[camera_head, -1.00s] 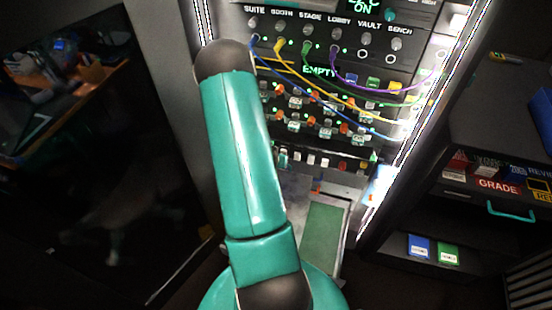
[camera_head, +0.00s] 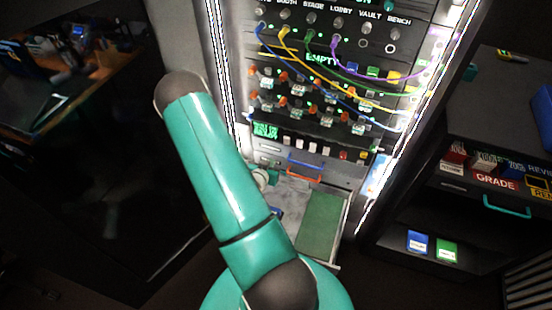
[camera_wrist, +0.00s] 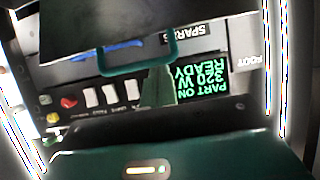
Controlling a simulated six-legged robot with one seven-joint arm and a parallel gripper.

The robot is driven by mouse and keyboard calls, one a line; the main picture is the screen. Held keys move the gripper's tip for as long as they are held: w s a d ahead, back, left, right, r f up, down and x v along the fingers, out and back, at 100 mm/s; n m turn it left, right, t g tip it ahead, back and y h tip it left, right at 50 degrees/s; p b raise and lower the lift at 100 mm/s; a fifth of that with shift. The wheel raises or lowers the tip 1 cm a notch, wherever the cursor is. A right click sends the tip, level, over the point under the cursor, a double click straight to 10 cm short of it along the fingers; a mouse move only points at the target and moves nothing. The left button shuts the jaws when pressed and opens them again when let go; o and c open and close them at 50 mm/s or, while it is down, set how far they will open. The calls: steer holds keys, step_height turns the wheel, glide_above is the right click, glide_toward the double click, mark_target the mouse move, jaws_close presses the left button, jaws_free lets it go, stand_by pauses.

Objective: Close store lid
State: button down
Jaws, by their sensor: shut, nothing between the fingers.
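A dark flat panel (camera_wrist: 150,22) with a teal loop handle (camera_wrist: 140,66) fills the top of the wrist view. It may be the store lid, but I cannot tell for sure. My gripper (camera_wrist: 158,85) shows as a teal wedge below the handle; it looks shut and empty. I cannot tell whether it touches the handle. In the head view, my teal arm reaches towards the lower rack, and a pale wrist part (camera_head: 265,178) shows beside an open tray. The tray holds a green panel (camera_head: 320,222). My fingertips are hidden there.
The rack has a green-lettered screen (camera_head: 265,131), a blue handle (camera_head: 306,162), an orange handle (camera_head: 304,175) and coloured cables (camera_head: 345,90). Bright light strips edge it. A dark cabinet (camera_head: 490,205) stands at right, a dark glossy panel (camera_head: 100,190) at left.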

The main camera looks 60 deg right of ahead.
steer(key=s+a+f+h, duration=0.2)
steer(key=a+f+h, duration=0.2)
steer(key=a+f, duration=1.2)
steer(key=shift+s+f+t+h, duration=0.2)
steer(key=shift+f+t+h, duration=0.1)
steer(key=shift+t, duration=0.1)
stand_by(0.4)
steer(key=s+a, duration=0.2)
steer(key=a, duration=1.1)
steer(key=shift+a+r, duration=0.25)
steer(key=shift+r, duration=0.1)
steer(key=shift+s, duration=0.1)
